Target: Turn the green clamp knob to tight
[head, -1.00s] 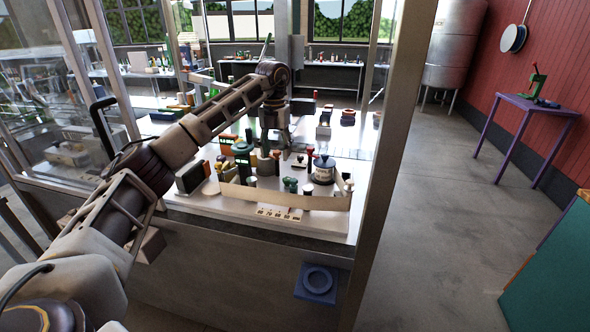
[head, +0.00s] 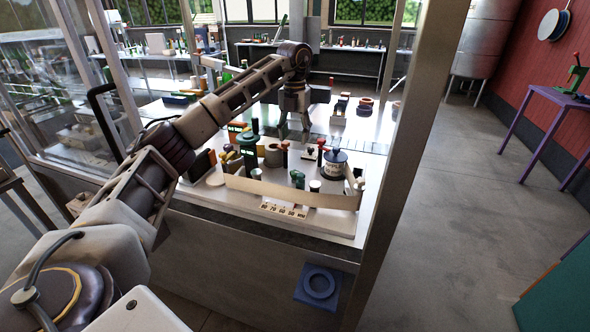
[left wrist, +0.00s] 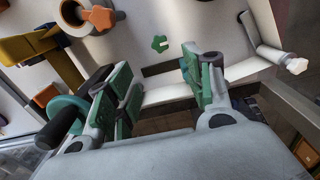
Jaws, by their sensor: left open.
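The green clamp knob (left wrist: 159,43) is a small star-shaped knob with a pale bar on it, seen in the left wrist view just beyond my fingertips. My left gripper (left wrist: 157,80) is open, with green-padded fingers apart and nothing between them. The knob lies past the gap between the fingers, apart from both. In the head view my left gripper (head: 293,125) hangs over the crowded bench board, pointing down. I cannot pick out the green clamp knob for certain in the head view. My right gripper is not in view.
An orange star knob (left wrist: 100,18) and a white knob (left wrist: 296,65) flank the green one. A teal round part with a black handle (left wrist: 62,122) is at left.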

